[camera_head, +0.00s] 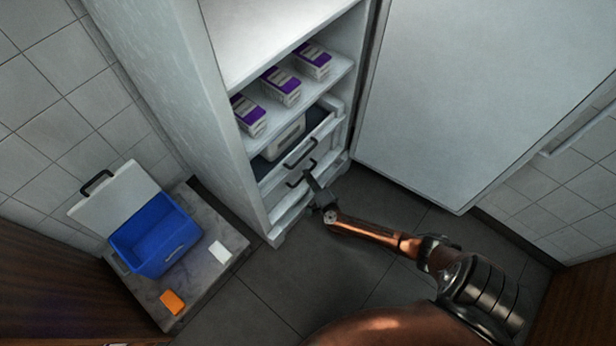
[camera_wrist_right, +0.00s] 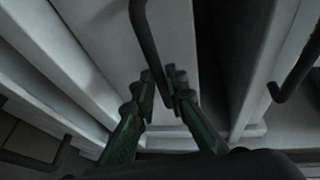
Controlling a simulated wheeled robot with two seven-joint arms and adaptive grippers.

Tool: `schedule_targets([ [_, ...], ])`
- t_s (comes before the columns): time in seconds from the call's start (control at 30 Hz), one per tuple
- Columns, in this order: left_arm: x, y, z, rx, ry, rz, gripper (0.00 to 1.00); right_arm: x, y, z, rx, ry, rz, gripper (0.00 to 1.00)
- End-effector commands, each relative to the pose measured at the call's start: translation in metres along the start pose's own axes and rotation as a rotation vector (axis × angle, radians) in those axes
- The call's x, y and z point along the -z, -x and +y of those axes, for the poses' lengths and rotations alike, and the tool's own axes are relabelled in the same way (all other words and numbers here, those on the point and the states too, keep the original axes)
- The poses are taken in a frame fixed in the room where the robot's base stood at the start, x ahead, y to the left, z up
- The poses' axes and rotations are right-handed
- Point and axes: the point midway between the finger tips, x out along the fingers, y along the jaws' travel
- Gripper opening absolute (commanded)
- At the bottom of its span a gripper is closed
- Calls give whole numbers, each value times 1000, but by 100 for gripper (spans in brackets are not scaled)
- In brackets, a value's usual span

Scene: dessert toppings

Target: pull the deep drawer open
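The open white cabinet has drawers in its lower part. An upper drawer (camera_head: 283,172) stands partly out, with a dark interior and its own dark handle (camera_head: 300,152). A lower drawer front is below it, with a dark bar handle (camera_head: 293,182). My right gripper (camera_head: 311,178) is at this lower handle, its arm coming from the lower right. In the right wrist view the green fingers of my right gripper (camera_wrist_right: 162,84) are close together, on both sides of a dark handle bar (camera_wrist_right: 146,35), and look shut on it. My left gripper is not in view.
Purple-and-white boxes (camera_head: 281,86) stand on the shelf above, and a pale container (camera_head: 285,137) sits in the upper drawer. The open cabinet door (camera_head: 470,95) is at right. A blue cooler (camera_head: 155,240) stands on a slab at left. The floor (camera_head: 330,265) in front is clear.

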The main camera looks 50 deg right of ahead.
Motion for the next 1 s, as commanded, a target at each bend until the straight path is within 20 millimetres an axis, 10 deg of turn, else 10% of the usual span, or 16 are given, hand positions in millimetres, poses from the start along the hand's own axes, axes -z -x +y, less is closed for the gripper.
schedule_targets([
  [1.0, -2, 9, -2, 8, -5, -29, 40, -14, 10, 1, -1, 3, -23, 0],
])
